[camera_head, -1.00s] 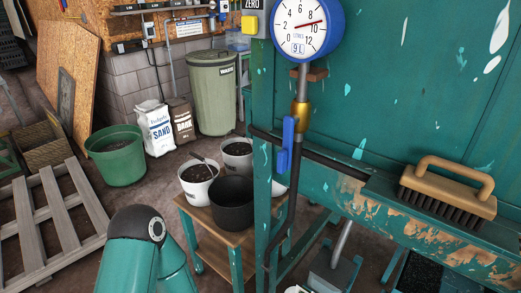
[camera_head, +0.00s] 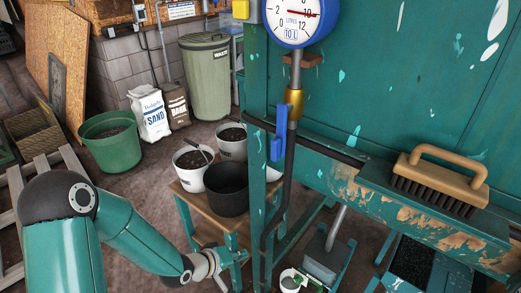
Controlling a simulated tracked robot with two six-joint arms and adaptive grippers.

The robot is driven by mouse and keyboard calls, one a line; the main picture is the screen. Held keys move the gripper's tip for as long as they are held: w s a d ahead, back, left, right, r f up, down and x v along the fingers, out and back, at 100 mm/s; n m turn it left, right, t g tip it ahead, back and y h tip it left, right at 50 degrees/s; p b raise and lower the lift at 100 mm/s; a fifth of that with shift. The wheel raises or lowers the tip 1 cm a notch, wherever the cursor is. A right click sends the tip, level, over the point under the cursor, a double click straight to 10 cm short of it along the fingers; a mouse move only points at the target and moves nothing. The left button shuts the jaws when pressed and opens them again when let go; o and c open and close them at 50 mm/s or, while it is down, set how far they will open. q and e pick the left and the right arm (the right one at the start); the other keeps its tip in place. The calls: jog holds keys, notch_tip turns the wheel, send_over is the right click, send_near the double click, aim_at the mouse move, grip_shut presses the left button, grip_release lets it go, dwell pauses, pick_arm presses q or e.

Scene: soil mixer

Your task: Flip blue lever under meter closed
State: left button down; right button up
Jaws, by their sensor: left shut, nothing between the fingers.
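The round white meter (camera_head: 298,18) with a blue rim hangs at the top, its display reading 10 L. Below it, a brass fitting (camera_head: 293,100) sits on the pipe. The blue lever (camera_head: 279,134) hangs upright below the fitting, in line with the pipe. My left gripper (camera_head: 237,256) is low at the left of the pipe, near the wooden stand, below the lever and apart from it. It looks shut and empty, and its fingertips are small in view. My right gripper is out of view.
A dark pot (camera_head: 227,190) and white buckets (camera_head: 193,163) of soil stand on a small wooden stand (camera_head: 185,193) left of the pipe. A teal post (camera_head: 257,170) stands beside the lever. A brush (camera_head: 440,180) rests on the teal ledge at right.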

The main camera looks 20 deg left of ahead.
aim_at(281, 132)
pick_arm(q)
jog(key=w+a+r+n+t+h, duration=0.1)
jog(key=w+a+r+t, duration=0.1)
jog(key=r, duration=0.6)
jog(key=w+a+r+n+t, duration=0.1)
jog(key=w+a+r+t, duration=0.15)
jog(key=r, duration=0.55)
jog(key=s+a+r+n+t+h+p, duration=0.1)
jog(key=s+r+h, duration=0.15)
jog(key=r, duration=0.55)
jog(key=s+a+r+h, duration=0.1)
jog(key=s+r+h, duration=0.15)
jog(key=r, duration=0.65)
jog(key=w+d+p, duration=0.1)
jog(key=w+d, duration=0.5)
jog(key=d, duration=0.3)
jog(key=shift+w+d+f, duration=0.15)
jog(key=shift+w+d, duration=0.2)
jog(key=shift+d, duration=0.05)
